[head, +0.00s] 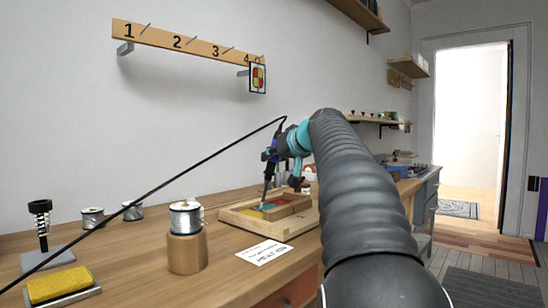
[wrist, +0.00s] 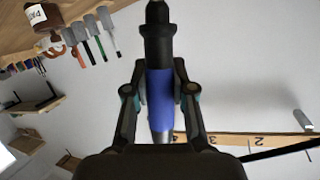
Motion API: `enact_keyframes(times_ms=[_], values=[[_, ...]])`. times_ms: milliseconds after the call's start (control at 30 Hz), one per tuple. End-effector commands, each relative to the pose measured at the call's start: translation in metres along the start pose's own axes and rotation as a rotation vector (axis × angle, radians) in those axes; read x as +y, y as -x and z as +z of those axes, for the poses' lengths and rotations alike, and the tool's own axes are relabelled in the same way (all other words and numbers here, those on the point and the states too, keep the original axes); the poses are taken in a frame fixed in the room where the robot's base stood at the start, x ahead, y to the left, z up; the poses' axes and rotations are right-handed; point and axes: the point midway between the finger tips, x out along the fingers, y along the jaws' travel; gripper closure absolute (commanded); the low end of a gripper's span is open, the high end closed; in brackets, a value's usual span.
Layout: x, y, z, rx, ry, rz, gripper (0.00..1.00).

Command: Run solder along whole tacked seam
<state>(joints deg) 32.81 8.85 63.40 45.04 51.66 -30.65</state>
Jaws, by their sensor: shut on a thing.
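My gripper (head: 271,155) is shut on a soldering iron with a blue handle (wrist: 160,95). Its black cord runs off to the lower left in the head view. The iron points down, with its tip over or at the coloured panel (head: 268,207) in a wooden frame tray (head: 283,232) on the bench. Red, green and yellow pieces show in the panel. I cannot tell whether the tip touches it, and the seams are too small to make out. A solder spool (head: 186,212) sits on a round wooden block (head: 187,252) left of the tray.
A yellow sponge (head: 60,282) and a coiled iron stand (head: 41,222) are at the front left. Two more spools (head: 93,217) stand behind. A printed card (head: 264,252) lies before the tray. A numbered peg rail (head: 187,42) with a small coloured picture (head: 257,77) hangs above.

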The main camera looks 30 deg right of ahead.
Motion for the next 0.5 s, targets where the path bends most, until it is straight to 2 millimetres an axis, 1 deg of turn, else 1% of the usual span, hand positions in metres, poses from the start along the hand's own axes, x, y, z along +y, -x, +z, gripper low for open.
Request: enact_keyframes(times_ms=[500], values=[[-0.0022, -0.0042, -0.0013, 0.000, 0.000, -0.001, 1.00]])
